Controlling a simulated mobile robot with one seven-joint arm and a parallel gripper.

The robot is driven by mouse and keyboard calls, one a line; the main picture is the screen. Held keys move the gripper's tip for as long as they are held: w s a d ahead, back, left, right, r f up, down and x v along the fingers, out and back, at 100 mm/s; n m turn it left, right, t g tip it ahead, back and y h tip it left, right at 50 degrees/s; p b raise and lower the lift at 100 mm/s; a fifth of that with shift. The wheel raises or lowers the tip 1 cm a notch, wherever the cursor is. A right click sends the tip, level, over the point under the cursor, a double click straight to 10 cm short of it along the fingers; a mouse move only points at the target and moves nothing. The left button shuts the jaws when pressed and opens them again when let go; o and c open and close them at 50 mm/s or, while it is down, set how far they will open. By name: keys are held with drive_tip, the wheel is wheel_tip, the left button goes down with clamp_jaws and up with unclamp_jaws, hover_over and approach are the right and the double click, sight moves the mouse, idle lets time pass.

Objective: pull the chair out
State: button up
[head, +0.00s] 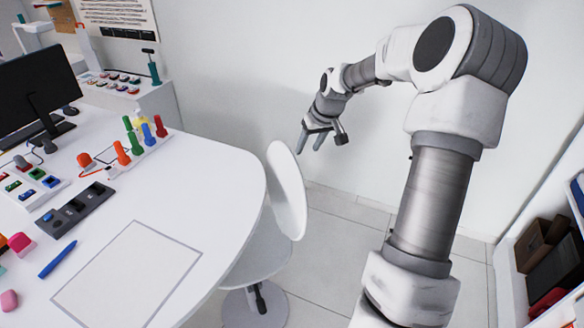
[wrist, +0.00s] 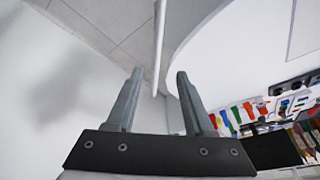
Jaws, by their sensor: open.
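The white chair (head: 288,192) stands at the rounded end of the white desk, its seat partly under the desk top and its round base on the floor. Its thin backrest rises beside the desk edge. My gripper (head: 312,143) is open and empty, fingers pointing down, just right of the backrest's top in the head view. In the wrist view the backrest (wrist: 159,40) shows edge-on as a thin white strip, lined up with the gap between my open fingertips (wrist: 159,76). I cannot tell whether the fingers straddle it in depth. No contact is visible.
The white desk (head: 215,200) holds a monitor (head: 38,88), colored pegs (head: 135,140), a grey tray (head: 75,210) and a blue pen (head: 58,259). A wall is close behind my gripper. A shelf unit (head: 510,290) stands at right. Tiled floor (head: 335,235) is free right of the chair.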

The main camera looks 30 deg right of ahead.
sight(295, 175)
drive_tip(key=p+x, duration=0.1)
drive_tip(key=x, duration=1.6)
drive_tip(key=shift+w+d+f+p, duration=0.2)
drive_tip(key=shift+w+p, duration=0.1)
drive_tip(key=shift+p, duration=0.1)
drive_tip(key=shift+c, duration=0.3)
clamp_jaws()
idle(0.5)
